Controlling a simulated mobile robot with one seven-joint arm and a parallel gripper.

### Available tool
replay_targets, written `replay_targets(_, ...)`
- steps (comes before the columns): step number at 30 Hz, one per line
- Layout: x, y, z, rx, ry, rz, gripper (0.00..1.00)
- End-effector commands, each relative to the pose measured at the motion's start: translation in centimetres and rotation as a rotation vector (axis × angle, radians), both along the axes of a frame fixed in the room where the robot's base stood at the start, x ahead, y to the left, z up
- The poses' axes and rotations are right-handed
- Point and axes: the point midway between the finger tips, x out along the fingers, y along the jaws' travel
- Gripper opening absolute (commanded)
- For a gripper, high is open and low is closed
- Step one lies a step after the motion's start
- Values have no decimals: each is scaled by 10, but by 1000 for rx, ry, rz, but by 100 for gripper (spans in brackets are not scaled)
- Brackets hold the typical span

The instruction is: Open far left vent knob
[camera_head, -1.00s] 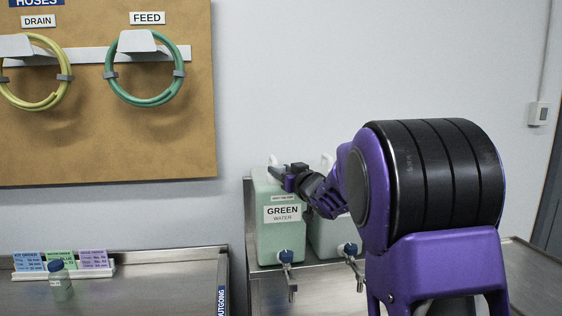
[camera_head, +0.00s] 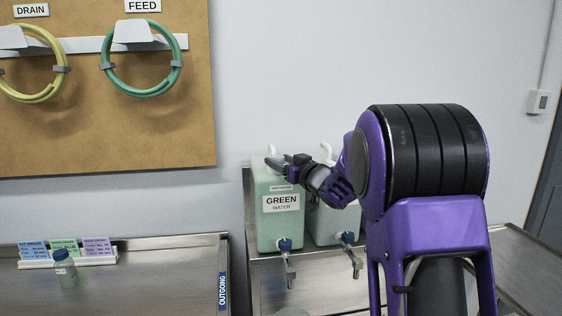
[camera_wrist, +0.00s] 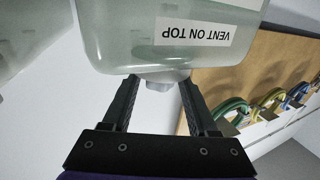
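The far left tank (camera_head: 277,222) is pale green, labelled "GREEN WATER", and stands on a metal bench. Its top fills the upper part of the wrist view (camera_wrist: 120,45), upside down, with a "VENT ON TOP" label. The small greyish vent knob (camera_wrist: 158,86) sticks out of the tank's top. My gripper (camera_wrist: 158,92) is open, with one finger on each side of the knob and gaps showing. In the head view, my gripper (camera_head: 284,162) is at the top of this tank and hides the knob.
A second tank (camera_head: 328,222) stands close on the right, partly behind my arm. Blue-handled taps (camera_head: 284,245) stick out in front of the tanks. A hose board (camera_head: 110,130) hangs on the left wall. A small bottle (camera_head: 65,270) stands on the left bench.

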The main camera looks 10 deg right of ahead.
Motion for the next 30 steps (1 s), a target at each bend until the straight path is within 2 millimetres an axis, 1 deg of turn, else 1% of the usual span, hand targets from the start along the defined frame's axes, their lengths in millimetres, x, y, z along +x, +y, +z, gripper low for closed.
replay_targets(1, 0, 0, 0, 0, 0, 0, 70)
replay_targets(2, 0, 0, 0, 0, 0, 0, 73)
replay_targets(10, -1, 0, 1, 0, -1, -1, 73)
replay_targets(14, -8, -4, 1, 1, -2, -1, 73)
replay_targets(17, -22, -10, 1, 1, -2, -3, 73)
replay_targets(20, -43, -18, 1, 1, -2, -3, 73)
replay_targets(24, -76, -31, 1, 1, -2, -4, 73)
replay_targets(30, -120, -49, 1, 1, -2, -4, 73)
